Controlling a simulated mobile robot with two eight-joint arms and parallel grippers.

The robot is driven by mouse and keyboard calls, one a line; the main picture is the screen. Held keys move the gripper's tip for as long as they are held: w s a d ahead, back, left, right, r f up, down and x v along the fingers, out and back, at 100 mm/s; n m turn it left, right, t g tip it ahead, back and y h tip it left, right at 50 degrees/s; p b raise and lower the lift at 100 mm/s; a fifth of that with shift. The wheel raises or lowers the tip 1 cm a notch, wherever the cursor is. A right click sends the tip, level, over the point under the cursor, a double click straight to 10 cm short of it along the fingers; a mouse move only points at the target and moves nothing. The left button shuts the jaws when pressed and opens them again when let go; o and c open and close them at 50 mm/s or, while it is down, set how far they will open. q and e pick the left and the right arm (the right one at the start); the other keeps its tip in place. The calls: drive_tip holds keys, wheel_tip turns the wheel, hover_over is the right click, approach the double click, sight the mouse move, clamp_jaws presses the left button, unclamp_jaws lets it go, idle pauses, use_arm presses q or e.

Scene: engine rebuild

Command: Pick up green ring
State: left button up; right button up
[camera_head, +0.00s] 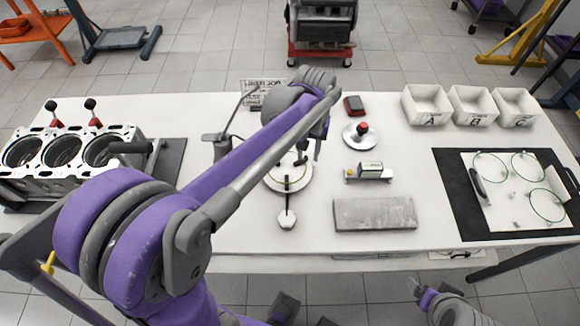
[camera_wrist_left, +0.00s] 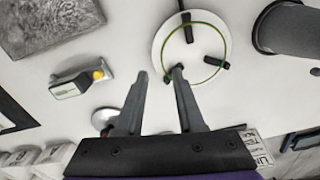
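A thin green ring (camera_wrist_left: 227,47) lies on a round white disc with dark jaws in the left wrist view. The disc and ring also show in the head view (camera_head: 290,180), partly hidden by my left arm. My left gripper (camera_wrist_left: 160,72) is open and empty, with one fingertip overlapping the ring's near edge in the picture; I cannot tell if it touches. The same gripper shows in the head view (camera_head: 308,157) above the disc. My right arm's end (camera_head: 440,302) is at the bottom of the head view, beyond the table's front edge; its fingers are unclear.
More green rings (camera_head: 548,205) lie on a black-framed tray (camera_head: 452,200) at the right. A grey block (camera_head: 375,214), a small device (camera_head: 369,171) and a red-knobbed disc (camera_head: 357,134) stand nearby. White bins (camera_head: 427,106) are at the back right; an engine block (camera_head: 65,152) is left.

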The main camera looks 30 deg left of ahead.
sight(306, 166)
use_arm(q)
drive_tip(key=shift+a+f, duration=0.15)
drive_tip(key=shift+f, duration=3.05)
drive_tip(key=shift+f+b, duration=0.25)
drive_tip(key=shift+b, duration=0.1)
clamp_jaws()
